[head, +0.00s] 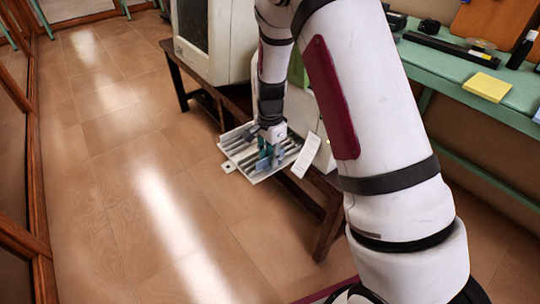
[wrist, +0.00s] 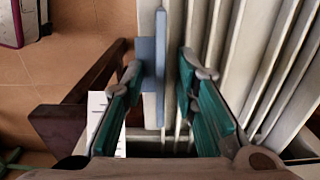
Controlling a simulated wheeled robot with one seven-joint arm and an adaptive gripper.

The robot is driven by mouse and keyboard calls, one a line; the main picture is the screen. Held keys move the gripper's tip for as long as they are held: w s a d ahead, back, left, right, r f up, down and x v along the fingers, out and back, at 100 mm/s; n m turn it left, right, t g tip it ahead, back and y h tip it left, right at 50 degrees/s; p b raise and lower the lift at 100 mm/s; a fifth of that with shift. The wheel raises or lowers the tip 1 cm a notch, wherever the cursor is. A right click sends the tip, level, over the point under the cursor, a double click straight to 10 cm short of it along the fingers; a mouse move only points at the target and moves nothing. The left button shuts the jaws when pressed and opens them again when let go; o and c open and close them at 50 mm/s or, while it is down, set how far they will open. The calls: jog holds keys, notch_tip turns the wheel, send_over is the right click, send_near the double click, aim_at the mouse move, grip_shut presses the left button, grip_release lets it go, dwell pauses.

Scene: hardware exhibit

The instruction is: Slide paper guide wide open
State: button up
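The paper guide (wrist: 160,70) is a blue-grey upright plate with a short flange on the ribbed pale tray, seen in the wrist view. It also shows as a small bluish piece in the head view (head: 262,164), partly hidden by my gripper. The tray (head: 233,160) juts out from a white machine on a dark wooden table. My gripper (wrist: 161,66) is open, with its green fingers on either side of the guide plate. The left fingertip is close to the flange; I cannot tell whether it touches. The right finger stands apart from the plate, over the ribs.
A white printed sheet (head: 307,156) hangs beside the tray, at its right. The dark wooden table (head: 322,212) stands under the machine. A large pale cabinet (head: 222,40) stands behind. A green bench (head: 470,76) with tools is at the right. Floor at the left is clear.

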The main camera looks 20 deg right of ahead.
aim_at(270, 156)
notch_tip(270, 156, up, 12)
dwell(0.6)
dwell(0.4)
